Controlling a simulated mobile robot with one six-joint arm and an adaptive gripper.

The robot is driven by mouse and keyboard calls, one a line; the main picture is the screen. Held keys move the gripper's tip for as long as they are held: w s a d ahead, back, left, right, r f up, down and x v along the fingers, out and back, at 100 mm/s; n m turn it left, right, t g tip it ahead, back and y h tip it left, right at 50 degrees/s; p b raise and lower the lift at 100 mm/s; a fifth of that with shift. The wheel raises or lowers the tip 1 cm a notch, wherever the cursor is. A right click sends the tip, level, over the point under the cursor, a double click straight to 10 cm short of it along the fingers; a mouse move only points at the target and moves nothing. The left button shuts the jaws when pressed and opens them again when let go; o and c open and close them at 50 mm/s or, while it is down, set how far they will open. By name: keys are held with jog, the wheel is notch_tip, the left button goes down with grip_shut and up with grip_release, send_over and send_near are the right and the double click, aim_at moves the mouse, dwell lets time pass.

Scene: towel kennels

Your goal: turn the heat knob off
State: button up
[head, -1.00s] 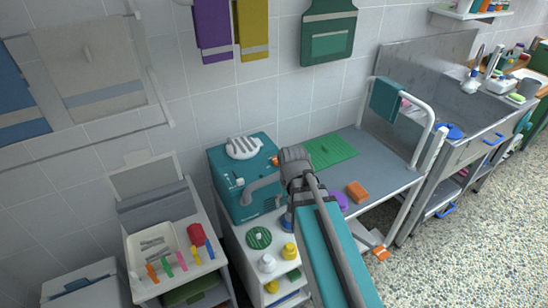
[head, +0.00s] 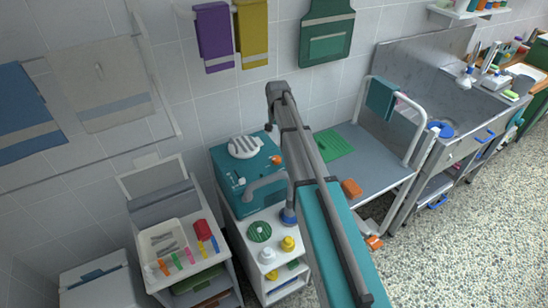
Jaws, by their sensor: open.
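A teal boxy machine (head: 232,178) stands on a white cart beside the wall. It has a white round part on top and a grey curved hose or handle at its front right. A small orange knob (head: 277,160) shows at its right end, close to my arm, and small white controls (head: 241,181) show on its front. I cannot tell for sure which is the heat knob or how it is turned. My arm rises from the bottom centre and passes in front of the machine's right side. The fingers of my gripper cannot be made out.
The white cart top (head: 243,224) holds a green disc (head: 259,231) and yellow and white bottles. A white tray (head: 152,240) with coloured clips stands on another cart at left. A grey table (head: 372,171) with a green mat (head: 334,146) lies right. Speckled floor is clear at right.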

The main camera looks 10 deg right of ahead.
aim_at(277, 158)
jog(key=shift+f, duration=0.25)
notch_tip(277, 158, down, 13)
jog(key=b, duration=1.3)
jog(key=shift+f+b, duration=0.2)
jog(key=shift+b, duration=0.2)
